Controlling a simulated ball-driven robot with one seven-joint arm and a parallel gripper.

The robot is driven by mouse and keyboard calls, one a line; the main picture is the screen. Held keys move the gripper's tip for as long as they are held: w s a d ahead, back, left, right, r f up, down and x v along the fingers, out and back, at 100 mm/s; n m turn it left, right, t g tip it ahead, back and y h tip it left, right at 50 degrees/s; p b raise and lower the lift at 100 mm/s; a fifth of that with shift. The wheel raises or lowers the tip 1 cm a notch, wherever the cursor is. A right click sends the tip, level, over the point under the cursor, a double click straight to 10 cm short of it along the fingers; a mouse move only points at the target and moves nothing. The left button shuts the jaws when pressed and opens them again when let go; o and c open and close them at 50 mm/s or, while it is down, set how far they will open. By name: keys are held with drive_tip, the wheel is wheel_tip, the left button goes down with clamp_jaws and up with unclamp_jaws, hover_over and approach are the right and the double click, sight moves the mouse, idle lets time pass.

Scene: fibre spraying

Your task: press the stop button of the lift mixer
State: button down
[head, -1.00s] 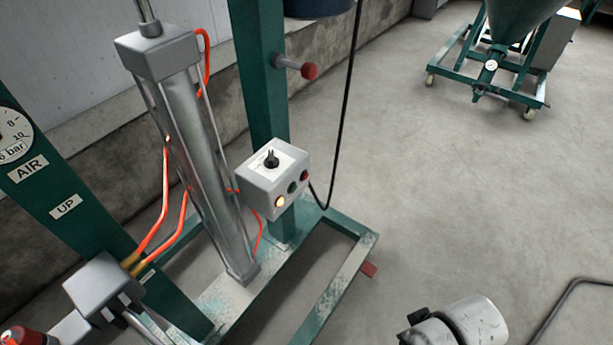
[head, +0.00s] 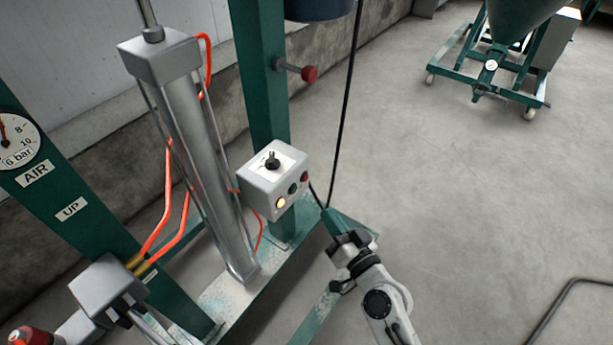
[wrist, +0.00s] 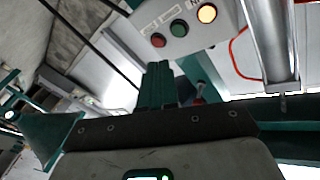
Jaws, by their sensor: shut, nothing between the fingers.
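The lift mixer's light grey control box (head: 268,187) is on the green post. A black rotary knob (head: 272,160) sits on its top. Its front carries a lit yellowish lamp (head: 281,203), a green button (head: 293,189) and a red button (head: 304,177). In the wrist view the red button (wrist: 158,40), green button (wrist: 179,28) and lit lamp (wrist: 207,13) are at the top. My gripper (head: 349,241) is shut and empty, below and right of the box in the head view, apart from the buttons.
A grey cylinder (head: 195,150) with orange hoses stands left of the box. A black cable (head: 345,110) hangs just right of it. A red-ended knob (head: 309,74) sticks out of the post above. Open concrete floor (head: 460,190) lies to the right.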

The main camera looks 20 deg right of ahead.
sight(305, 177)
drive_tip(key=shift+w+d+r+m+t+h, duration=0.1)
drive_tip(key=shift+w+d+m+t+h, duration=0.15)
drive_tip(key=shift+d+m+h, duration=0.8)
drive_tip(key=shift+w+d+r+m+t+h, duration=0.15)
drive_tip(key=shift+w+d+m+h, duration=0.1)
drive_tip(key=shift+d+m+h, duration=0.75)
drive_tip(key=shift+w+d+f+m+t+h, duration=0.1)
drive_tip(key=shift+w+d+m+t+h, duration=0.15)
drive_tip(key=shift+d+m+h, duration=0.8)
drive_tip(key=shift+a+r, duration=0.1)
drive_tip(key=shift+a, duration=0.3)
drive_tip(key=w+a, duration=0.4)
drive_tip(key=w, duration=0.3)
drive_tip(key=shift+w+a, duration=0.2)
drive_tip(key=shift+a, duration=0.2)
drive_tip(key=shift+w+a+p, duration=0.25)
drive_tip(key=shift+w+p, duration=0.05)
drive_tip(key=shift+w, duration=0.05)
drive_tip(key=shift+w+a, duration=0.2)
drive_tip(key=shift+w, duration=0.15)
drive_tip(key=shift+s, duration=0.1)
drive_tip(key=shift+s+d+p, duration=0.35)
drive_tip(key=shift+s+d, duration=0.1)
drive_tip(key=shift+s, duration=0.15)
